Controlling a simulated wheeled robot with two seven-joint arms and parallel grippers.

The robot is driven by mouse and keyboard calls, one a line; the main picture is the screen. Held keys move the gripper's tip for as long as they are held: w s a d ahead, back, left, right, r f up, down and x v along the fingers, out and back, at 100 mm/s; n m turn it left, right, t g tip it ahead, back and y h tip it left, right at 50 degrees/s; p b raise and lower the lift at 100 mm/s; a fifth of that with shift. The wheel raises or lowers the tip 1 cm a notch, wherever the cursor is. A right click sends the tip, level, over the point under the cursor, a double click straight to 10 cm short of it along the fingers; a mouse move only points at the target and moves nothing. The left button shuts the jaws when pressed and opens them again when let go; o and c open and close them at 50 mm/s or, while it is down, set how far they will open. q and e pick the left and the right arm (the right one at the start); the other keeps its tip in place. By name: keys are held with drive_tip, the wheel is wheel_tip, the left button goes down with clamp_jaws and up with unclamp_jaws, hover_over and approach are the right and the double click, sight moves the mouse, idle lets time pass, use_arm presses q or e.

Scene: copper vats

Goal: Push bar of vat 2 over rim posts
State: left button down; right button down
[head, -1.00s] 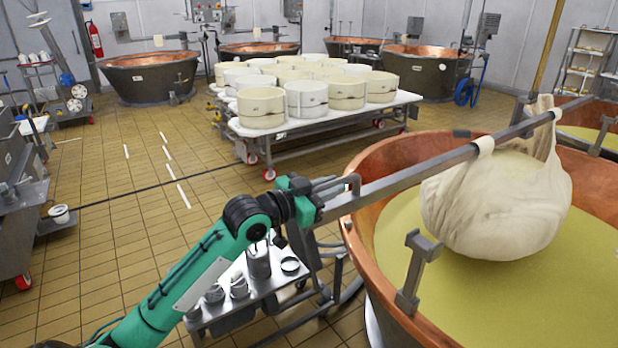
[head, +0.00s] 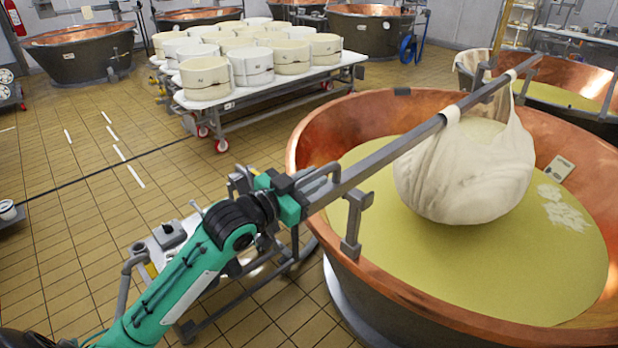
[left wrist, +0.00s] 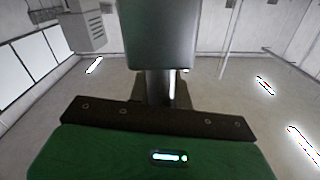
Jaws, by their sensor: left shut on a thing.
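The long grey bar (head: 402,146) slants over vat 2 (head: 299,147), a copper-lined vat of yellow liquid. A white cloth bundle (head: 465,175) hangs from the bar by its knotted ends, low over or touching the liquid. My left gripper (head: 312,192) is shut on the bar's near end, outside the left rim. A grey rim post (head: 352,228) stands on the near rim; its top is close beside or under the bar, and I cannot tell whether they touch. The wrist view shows my green gripper body (left wrist: 150,155). My right gripper is out of view.
A wheeled table (head: 345,80) with several white moulds stands behind, left of the vat. A wheeled metal cart (head: 165,240) stands below my left arm. Another vat (head: 560,95) stands at the back right. Tiled floor at left is mostly clear.

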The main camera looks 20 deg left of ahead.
use_arm(q)
drive_tip(key=c, duration=1.4)
unclamp_jaws()
drive_tip(key=shift+s+d+f, duration=0.1)
drive_tip(key=shift+d+f, duration=0.05)
drive_tip(key=shift+d, duration=0.05)
drive_tip(key=shift+o, duration=0.4)
drive_tip(key=shift+d, duration=0.1)
drive_tip(key=shift+s+a, duration=0.25)
drive_tip(key=shift+a, duration=0.05)
drive_tip(key=p+v, duration=0.2)
drive_tip(key=v, duration=1.1)
drive_tip(key=shift+p, duration=0.3)
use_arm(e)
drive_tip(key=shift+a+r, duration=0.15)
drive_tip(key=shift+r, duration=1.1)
use_arm(q)
drive_tip(key=shift+s, duration=0.15)
